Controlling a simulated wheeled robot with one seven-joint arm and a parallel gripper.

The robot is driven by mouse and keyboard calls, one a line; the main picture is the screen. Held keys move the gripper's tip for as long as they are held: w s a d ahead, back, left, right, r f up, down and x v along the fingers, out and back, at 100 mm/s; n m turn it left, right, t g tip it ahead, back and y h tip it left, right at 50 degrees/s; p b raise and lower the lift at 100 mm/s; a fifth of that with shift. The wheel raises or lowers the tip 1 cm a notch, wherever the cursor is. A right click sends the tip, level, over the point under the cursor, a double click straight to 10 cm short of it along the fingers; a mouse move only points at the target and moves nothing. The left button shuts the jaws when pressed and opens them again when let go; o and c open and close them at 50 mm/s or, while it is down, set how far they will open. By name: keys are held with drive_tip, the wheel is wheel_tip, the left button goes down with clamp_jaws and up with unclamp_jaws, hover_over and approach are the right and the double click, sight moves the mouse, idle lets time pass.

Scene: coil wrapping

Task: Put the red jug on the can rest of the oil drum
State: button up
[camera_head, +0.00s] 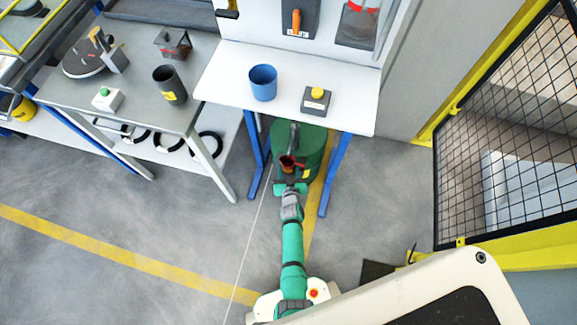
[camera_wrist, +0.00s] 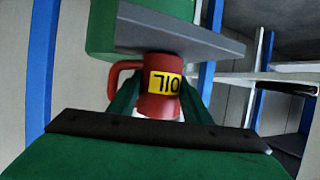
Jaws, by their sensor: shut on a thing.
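The red jug (camera_head: 287,164) is held in my gripper (camera_head: 290,186) in front of the green oil drum (camera_head: 315,143). In the wrist view the jug (camera_wrist: 158,104) sits between my green fingers (camera_wrist: 158,108), with its yellow label upside down in the picture and its handle to the left. A grey plate (camera_wrist: 180,38), which looks like the can rest on the drum (camera_wrist: 101,28), lies right against the jug's end in that view. I cannot tell whether the jug touches it. The head view mostly hides the can rest behind the jug and gripper.
The drum stands beneath a white table (camera_head: 225,82) with blue legs (camera_head: 335,175) on both sides. A blue cup (camera_head: 263,82) and a yellow-button box (camera_head: 316,100) are on the table. A grey bench (camera_head: 140,70) is left, a mesh fence (camera_head: 505,130) right.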

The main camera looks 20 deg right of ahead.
drive_tip(key=shift+f, duration=0.2)
drive_tip(key=o, duration=1.1)
drive_tip(key=shift+r, duration=0.15)
drive_tip(key=s+a+r, duration=0.3)
drive_tip(key=s+r, duration=0.1)
drive_tip(key=s, duration=0.3)
drive_tip(key=s+a+r+n+y, duration=0.1)
drive_tip(key=s+a+r, duration=0.2)
drive_tip(key=s, duration=0.3)
drive_tip(key=s+a+r, duration=0.3)
drive_tip(key=s+r, duration=0.1)
drive_tip(key=s, duration=0.3)
drive_tip(key=s+a+r+y, duration=0.1)
drive_tip(key=s+a+r, duration=0.1)
drive_tip(key=s+r, duration=0.3)
drive_tip(key=s+a+r+n+t+y, duration=0.1)
drive_tip(key=s+a+r, duration=0.2)
drive_tip(key=r, duration=1)
drive_tip(key=s+a+r+n+t, duration=0.1)
drive_tip(key=s+a+r, duration=0.1)
drive_tip(key=s+r, duration=0.5)
drive_tip(key=shift+a+r+y, duration=0.2)
drive_tip(key=shift+r, duration=0.35)
drive_tip(key=shift+a+r+y, duration=0.2)
drive_tip(key=shift+r, duration=0.3)
